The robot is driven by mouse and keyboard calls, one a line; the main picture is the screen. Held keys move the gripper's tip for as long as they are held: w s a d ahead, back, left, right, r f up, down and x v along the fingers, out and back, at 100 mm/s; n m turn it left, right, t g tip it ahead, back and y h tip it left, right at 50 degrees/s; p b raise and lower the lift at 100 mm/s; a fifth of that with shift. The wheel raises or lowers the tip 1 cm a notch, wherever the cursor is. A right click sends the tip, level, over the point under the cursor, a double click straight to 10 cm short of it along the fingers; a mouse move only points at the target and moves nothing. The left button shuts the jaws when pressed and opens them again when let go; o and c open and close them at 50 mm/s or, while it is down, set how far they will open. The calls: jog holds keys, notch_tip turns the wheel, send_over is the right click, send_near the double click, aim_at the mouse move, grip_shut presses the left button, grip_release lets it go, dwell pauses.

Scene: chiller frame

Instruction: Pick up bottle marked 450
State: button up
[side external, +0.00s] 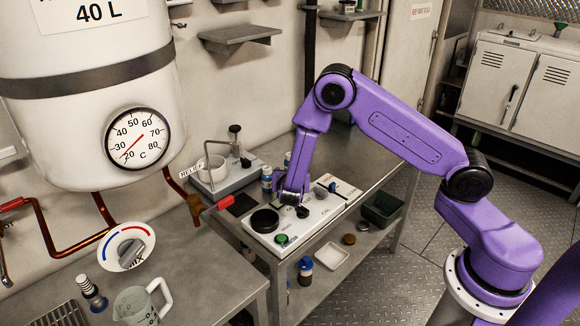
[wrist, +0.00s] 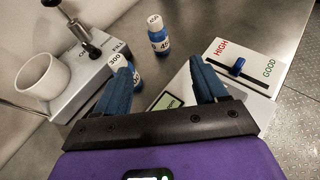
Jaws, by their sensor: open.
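The bottle marked 450 (wrist: 159,42) is blue with a white label and a pale cap. It stands upright on the bench beyond my fingertips in the wrist view. A second blue bottle (wrist: 137,80), its cap marked 300, stands nearer, partly hidden by my left finger. My gripper (wrist: 162,64) is open and empty, its blue fingers spread apart. In the side external view my gripper (side external: 291,199) hangs low over the white panel, pointing down. Two blue bottles (side external: 266,176) stand behind it there, one mostly hidden by my arm; their markings are too small to read.
A grey filling stand (wrist: 98,72) with a white cup (wrist: 36,82) is left of the bottles. Bare bench lies behind the bottles.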

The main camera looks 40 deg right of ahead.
jog(key=shift+w+d+f+n, duration=0.3)
jog(key=shift+w+d+f, duration=0.05)
jog(key=shift+w+f, duration=0.2)
jog(key=x, duration=1.1)
jog(key=shift+d, duration=0.1)
jog(key=shift+f+x, duration=0.15)
jog(key=shift+x, duration=1.2)
jog(key=shift+f+x, duration=0.15)
jog(key=shift+x, duration=1.2)
jog(key=shift+r, duration=0.1)
jog(key=c, duration=1.1)
